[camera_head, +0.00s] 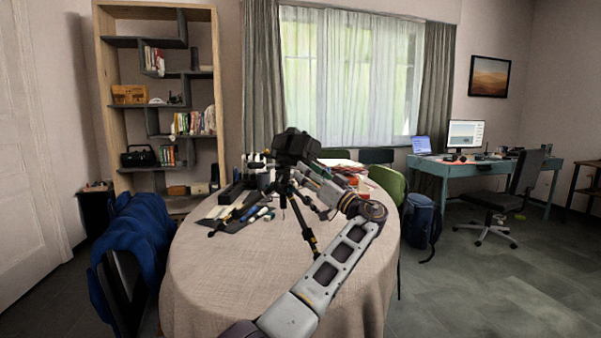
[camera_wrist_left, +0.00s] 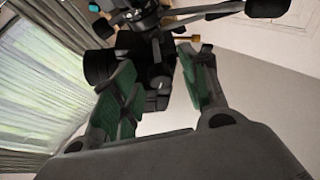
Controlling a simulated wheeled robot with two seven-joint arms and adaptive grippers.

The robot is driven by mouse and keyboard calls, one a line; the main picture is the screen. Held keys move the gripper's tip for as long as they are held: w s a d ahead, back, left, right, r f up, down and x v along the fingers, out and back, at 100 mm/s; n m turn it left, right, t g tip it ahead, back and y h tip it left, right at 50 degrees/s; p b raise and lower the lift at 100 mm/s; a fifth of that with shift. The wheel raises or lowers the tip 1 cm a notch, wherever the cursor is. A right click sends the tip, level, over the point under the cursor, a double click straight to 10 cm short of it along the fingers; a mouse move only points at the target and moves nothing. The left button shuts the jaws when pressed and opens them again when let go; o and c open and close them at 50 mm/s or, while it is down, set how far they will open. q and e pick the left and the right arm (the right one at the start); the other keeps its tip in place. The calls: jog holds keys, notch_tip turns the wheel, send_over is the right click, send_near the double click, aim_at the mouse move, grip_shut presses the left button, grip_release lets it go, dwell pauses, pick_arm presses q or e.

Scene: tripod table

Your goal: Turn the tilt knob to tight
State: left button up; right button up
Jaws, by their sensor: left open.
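A black camera (camera_head: 297,146) sits on top of a dark tripod (camera_head: 306,232) on the round table. My left gripper (camera_head: 290,176) is at the tripod head, just below the camera, and its arm comes in from the front. In the left wrist view, the green-padded fingers of my left gripper (camera_wrist_left: 158,88) are open and apart, with dark tripod-head parts (camera_wrist_left: 157,72) between and beyond them. The camera's round lens (camera_wrist_left: 98,66) is left of these parts. I cannot tell for sure which part is the tilt knob. My right gripper is not in view.
The round table (camera_head: 215,280) has a cloth and is clear at its front left. Dark tools (camera_head: 238,212) lie left of the tripod. A chair with a blue jacket (camera_head: 135,240) stands at the left, a green chair (camera_head: 388,183) at the right. Red items (camera_head: 352,168) lie at the back right.

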pick_arm(q)
jog(key=shift+r, duration=0.1)
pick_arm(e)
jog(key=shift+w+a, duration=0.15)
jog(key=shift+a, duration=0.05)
pick_arm(q)
grip_shut()
